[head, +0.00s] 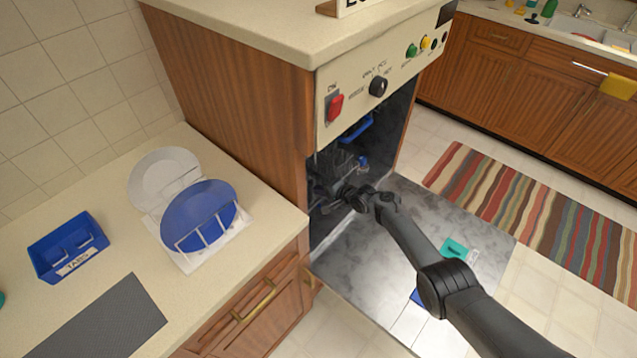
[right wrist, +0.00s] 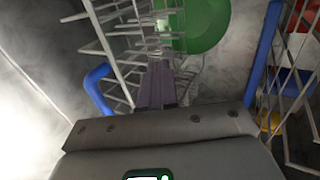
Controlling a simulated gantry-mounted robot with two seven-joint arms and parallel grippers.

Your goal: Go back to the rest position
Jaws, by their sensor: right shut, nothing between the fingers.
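My right arm (head: 410,235) reaches in from the lower right into the open dishwasher (head: 395,140). My right gripper (head: 325,190) is inside the dark cavity, hard to make out in the head view. In the right wrist view its fingers (right wrist: 158,85) are closed together with nothing between them. They are close to a white wire rack (right wrist: 110,40); I cannot tell whether they touch it. A green round thing (right wrist: 200,22) is beyond the fingertips. My left gripper is not in view.
The lowered door (head: 360,270) lies below my right arm, with a teal item (head: 453,247) on it. Wire racks with blue parts (right wrist: 97,88) flank the gripper closely. The left counter holds a blue plate (head: 200,212) in a rack and a blue tabs box (head: 68,247).

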